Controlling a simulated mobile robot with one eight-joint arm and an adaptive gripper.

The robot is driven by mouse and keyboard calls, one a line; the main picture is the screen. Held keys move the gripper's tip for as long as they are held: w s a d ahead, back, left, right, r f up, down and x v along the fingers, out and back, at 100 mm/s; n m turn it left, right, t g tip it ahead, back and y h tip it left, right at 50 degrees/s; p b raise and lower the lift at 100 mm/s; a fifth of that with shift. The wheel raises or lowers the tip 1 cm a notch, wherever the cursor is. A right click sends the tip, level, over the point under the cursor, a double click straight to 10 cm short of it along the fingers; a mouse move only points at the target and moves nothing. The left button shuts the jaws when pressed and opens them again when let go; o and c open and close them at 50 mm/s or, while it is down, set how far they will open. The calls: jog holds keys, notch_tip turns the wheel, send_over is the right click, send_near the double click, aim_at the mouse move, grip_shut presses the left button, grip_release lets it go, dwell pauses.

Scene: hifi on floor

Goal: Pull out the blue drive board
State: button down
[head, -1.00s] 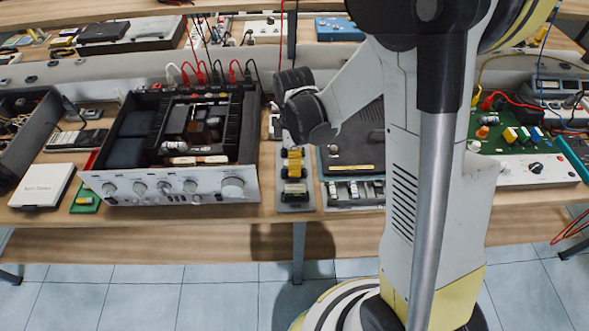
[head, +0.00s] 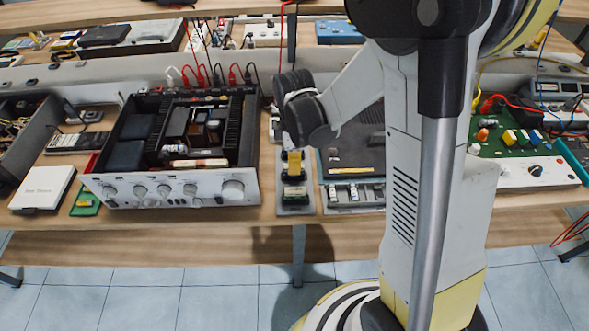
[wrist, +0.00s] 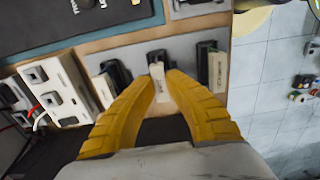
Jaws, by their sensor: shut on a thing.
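A grey plate (head: 294,210) lies at the front of the bench. In the wrist view the plate (wrist: 130,57) bears a row of dark holders with small pale-faced boards standing in them. My gripper (wrist: 161,84) has its yellow fingers shut on the middle board (wrist: 158,68), which still stands at its dark holder. One board (wrist: 104,90) stands to the left and another (wrist: 217,72) to the right, both apart from the fingers. No blue shows on the held board; its sides are hidden. In the head view my gripper (head: 292,163) points down over the plate.
An open amplifier (head: 170,190) stands left of the plate, and a dark unit (head: 352,155) stands close on its right. A green circuit board (head: 490,142) is further right. The bench front edge (head: 240,217) is near, with floor beyond.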

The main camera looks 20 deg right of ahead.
jog(key=shift+r, duration=0.15)
jog(key=shift+r+p, duration=2.65)
jog(key=shift+r, duration=1)
